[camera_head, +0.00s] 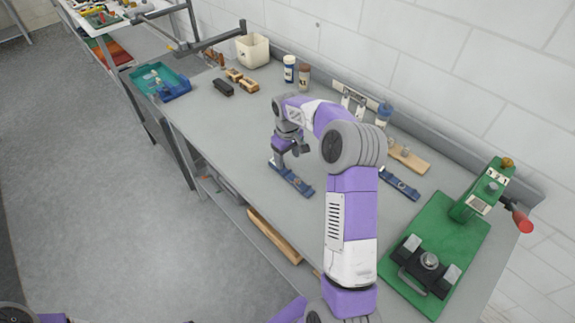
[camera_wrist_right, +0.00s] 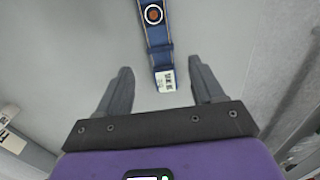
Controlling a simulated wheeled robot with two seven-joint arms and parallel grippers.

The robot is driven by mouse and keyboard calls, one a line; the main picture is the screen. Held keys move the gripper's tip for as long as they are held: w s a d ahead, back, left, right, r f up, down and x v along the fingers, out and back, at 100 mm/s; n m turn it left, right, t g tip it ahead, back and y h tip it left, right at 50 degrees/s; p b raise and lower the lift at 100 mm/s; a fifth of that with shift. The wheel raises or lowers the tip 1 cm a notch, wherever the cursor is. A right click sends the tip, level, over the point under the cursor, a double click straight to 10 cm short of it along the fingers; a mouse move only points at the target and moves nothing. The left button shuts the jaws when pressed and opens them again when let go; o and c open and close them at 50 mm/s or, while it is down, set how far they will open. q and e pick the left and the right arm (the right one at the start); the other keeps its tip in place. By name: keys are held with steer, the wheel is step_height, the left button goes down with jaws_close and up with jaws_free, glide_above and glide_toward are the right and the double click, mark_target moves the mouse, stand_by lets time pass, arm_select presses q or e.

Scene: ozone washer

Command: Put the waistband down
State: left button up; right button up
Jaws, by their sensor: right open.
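A blue waistband (camera_head: 293,181) with a dark round piece lies flat near the front edge of the grey workbench (camera_head: 235,125). My right gripper (camera_head: 279,158) is above its far end, pointing down. In the right wrist view the waistband (camera_wrist_right: 157,38) runs from the top edge to a white label between the open fingers of the right gripper (camera_wrist_right: 160,75). The fingers stand apart on both sides and do not touch it. A second blue waistband (camera_head: 400,184) lies near the back of the bench, to the right of my arm. My left gripper is out of view.
A green press (camera_head: 440,245) with a red-knobbed lever stands on the right. A teal tray (camera_head: 150,78), a cream bin (camera_head: 253,50), small bottles (camera_head: 304,76) and wooden blocks (camera_head: 248,85) stand farther left. The bench between the blocks and my gripper is clear.

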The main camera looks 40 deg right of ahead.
step_height(320, 180, up, 5)
steer(key=shift+r, duration=0.1)
stand_by(0.6)
